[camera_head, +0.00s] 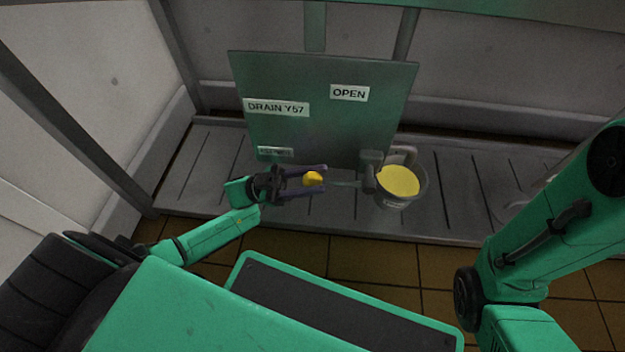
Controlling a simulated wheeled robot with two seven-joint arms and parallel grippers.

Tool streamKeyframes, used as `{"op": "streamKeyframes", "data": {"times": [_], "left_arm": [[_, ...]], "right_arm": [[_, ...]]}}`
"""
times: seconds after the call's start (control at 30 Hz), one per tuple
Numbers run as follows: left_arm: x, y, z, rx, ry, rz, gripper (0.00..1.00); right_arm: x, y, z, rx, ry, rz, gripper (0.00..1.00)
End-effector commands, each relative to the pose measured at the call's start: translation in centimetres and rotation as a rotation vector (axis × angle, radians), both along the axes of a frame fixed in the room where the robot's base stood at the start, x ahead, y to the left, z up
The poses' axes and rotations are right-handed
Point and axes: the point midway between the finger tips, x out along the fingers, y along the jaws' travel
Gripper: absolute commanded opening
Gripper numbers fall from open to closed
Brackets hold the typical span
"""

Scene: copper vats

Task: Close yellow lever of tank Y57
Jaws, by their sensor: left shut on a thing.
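The yellow lever (313,178) has a yellow knob at the left end of a thin grey rod. The rod runs sideways from the grey valve (370,172) in front of the green panel. The panel (330,130) carries the labels "DRAIN Y57" (276,107) and "OPEN" (349,93). A smaller label at its lower left is too small to read. My left gripper (325,179) comes in from the left and is shut on the yellow knob, with one dark finger on each side. My right gripper is not in view; only my right arm shows at the right.
A grey bucket (424,186) with yellow contents stands just right of the valve. A slatted grey grating (465,205) runs along the wall, with brown tiled floor (375,258) in front. A post (75,130) stands at the left.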

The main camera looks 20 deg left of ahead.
Motion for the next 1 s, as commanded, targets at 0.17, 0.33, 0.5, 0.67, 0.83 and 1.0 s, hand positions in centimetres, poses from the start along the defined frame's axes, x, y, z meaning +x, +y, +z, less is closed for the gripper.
{"op": "streamKeyframes", "data": {"times": [0.17,0.33,0.5,0.67,0.83,1.0], "left_arm": [[-0.02,0.05,-0.18,-0.002,0.004,0.001,0.00],[-0.03,0.05,-0.22,-0.002,0.005,0.001,0.00],[-0.02,0.03,-0.18,-0.001,0.005,0.000,0.69],[-0.03,0.01,-0.13,-0.002,0.003,0.000,0.69],[-0.02,-0.01,-0.10,-0.002,0.002,0.000,0.69],[-0.05,0.75,-0.59,0.000,0.004,0.001,0.69]], "right_arm": [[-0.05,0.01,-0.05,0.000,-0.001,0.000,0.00],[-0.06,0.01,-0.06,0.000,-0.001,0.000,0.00],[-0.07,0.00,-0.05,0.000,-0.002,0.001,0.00],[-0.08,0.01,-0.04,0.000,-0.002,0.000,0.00],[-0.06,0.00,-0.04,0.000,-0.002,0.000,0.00],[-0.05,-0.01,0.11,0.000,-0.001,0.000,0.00]]}}
